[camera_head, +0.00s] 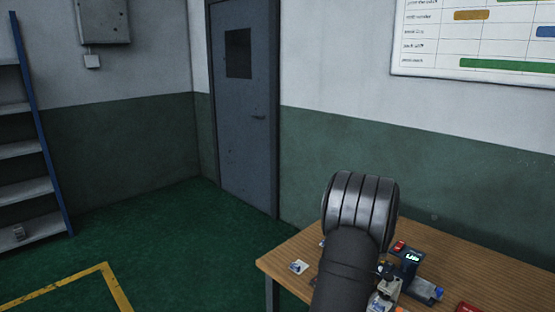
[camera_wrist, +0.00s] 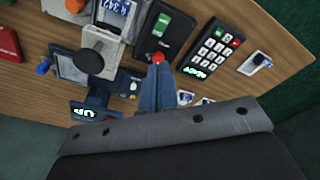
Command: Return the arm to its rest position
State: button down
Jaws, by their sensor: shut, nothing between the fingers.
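My gripper (camera_wrist: 158,72) shows in the wrist view as two slim blue-grey fingers pressed together, pointing at the table and empty. A small red round thing (camera_wrist: 157,58) lies at the fingertips in the picture; I cannot tell whether they touch it. In the head view my dark arm (camera_head: 350,265) reaches over the wooden table (camera_head: 480,270), its ribbed grey joint raised above the table. The arm hides part of the table there, and I cannot make out the fingers in that view.
In the wrist view, a black keypad (camera_wrist: 210,48), a dark device with a green label (camera_wrist: 166,34), a grey stand with a round knob (camera_wrist: 90,60) and a lit display (camera_wrist: 97,110) crowd around the fingers. A red box (camera_wrist: 8,42) lies left. A grey door (camera_head: 240,120) stands beyond clear green floor.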

jog(key=r+n, duration=0.1)
jog(key=n, duration=0.1)
jog(key=s+a+r+n, duration=0.1)
jog(key=r+n, duration=0.2)
jog(key=n, duration=0.1)
jog(key=shift+s+a+r, duration=0.2)
jog(key=shift+s+a, duration=0.05)
jog(key=c, duration=1.3)
grip_release()
jog(key=shift+c, duration=0.2)
jog(key=o, duration=0.3)
jog(key=shift+d+r, duration=0.2)
jog(key=o, duration=1)
jog(key=d+r+n, duration=0.1)
jog(key=d+r, duration=0.1)
jog(key=r, duration=0.1)
jog(key=s+d+r+n+g, duration=0.1)
jog(key=d+r, duration=0.2)
jog(key=d+r+n, duration=0.1)
jog(key=d+r, duration=0.2)
jog(key=shift+s+r+n+g+y, duration=0.1)
jog(key=shift+s+n+g+y, duration=0.2)
jog(key=shift+n, duration=0.1)
jog(key=shift+o, duration=0.2)
notch_tip(320, 180, down, 10)
jog(key=shift+s+d+r, duration=0.1)
jog(key=shift+r, duration=0.15)
